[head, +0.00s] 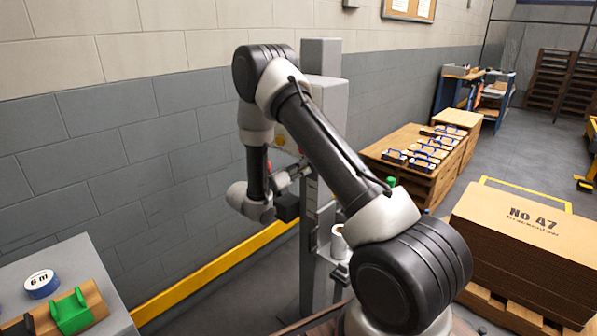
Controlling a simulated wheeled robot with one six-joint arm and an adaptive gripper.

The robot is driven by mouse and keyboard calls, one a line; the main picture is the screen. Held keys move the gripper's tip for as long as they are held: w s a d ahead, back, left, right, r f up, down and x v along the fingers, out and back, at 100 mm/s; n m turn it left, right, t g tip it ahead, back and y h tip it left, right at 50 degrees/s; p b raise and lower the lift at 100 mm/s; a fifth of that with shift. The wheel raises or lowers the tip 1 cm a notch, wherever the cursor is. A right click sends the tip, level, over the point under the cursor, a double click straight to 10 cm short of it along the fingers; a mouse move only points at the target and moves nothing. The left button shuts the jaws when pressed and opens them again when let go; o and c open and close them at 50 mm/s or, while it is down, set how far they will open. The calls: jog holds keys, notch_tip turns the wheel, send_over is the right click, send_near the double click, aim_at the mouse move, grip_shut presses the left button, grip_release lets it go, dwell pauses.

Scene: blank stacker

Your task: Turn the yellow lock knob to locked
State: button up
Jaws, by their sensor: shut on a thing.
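A grey upright machine column (329,100) stands against the wall behind my arm. My gripper (298,172) is at the column's front face, partly covered by my own arm. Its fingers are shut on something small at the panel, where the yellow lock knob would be. The knob is hidden behind the fingers and arm, so I cannot tell its angle. A red button on a yellow base (280,141) shows on the column just above and left of the gripper.
A grey bench (75,262) at lower left holds a tape roll (41,284) and a green-topped wooden block (70,310). Cardboard stacks (525,235) marked No 47 stand at right. A wooden table (400,140) with blue-edged items stands behind. A yellow rail (215,268) runs along the wall.

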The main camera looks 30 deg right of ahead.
jog(key=o, duration=1)
jog(key=shift+o, duration=0.2)
jog(key=v, duration=1.2)
